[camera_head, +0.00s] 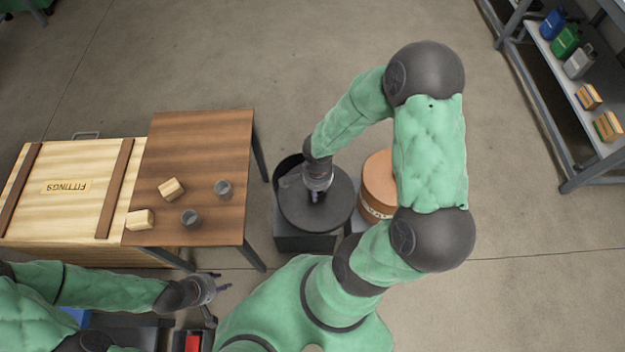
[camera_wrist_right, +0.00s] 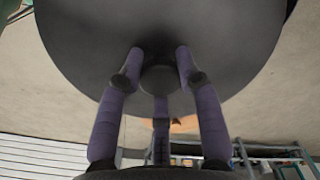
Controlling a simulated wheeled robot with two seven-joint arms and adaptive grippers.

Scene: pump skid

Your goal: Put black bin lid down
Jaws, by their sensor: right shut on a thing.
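The black bin lid (camera_head: 335,207) is a round dark disc; it also fills the top of the right wrist view (camera_wrist_right: 160,25). My right gripper (camera_head: 317,196) is over its middle, with its fingers (camera_wrist_right: 160,75) closed around the lid's round knob (camera_wrist_right: 160,80). A dark bin (camera_head: 300,243) stands under and behind the lid, which overlaps it but sits off to the right. The lid hides most of the bin's opening. I cannot tell the gap between them. My left gripper (camera_head: 222,290) is empty at the lower left, its fingers apart.
An orange-brown round container (camera_head: 380,180) with a label stands close right of the lid, partly behind my right arm. A brown table (camera_head: 205,140) with wooden blocks and grey cups is at left, beside a FITTINGS crate (camera_head: 70,165). A shelf (camera_head: 570,110) stands at far right.

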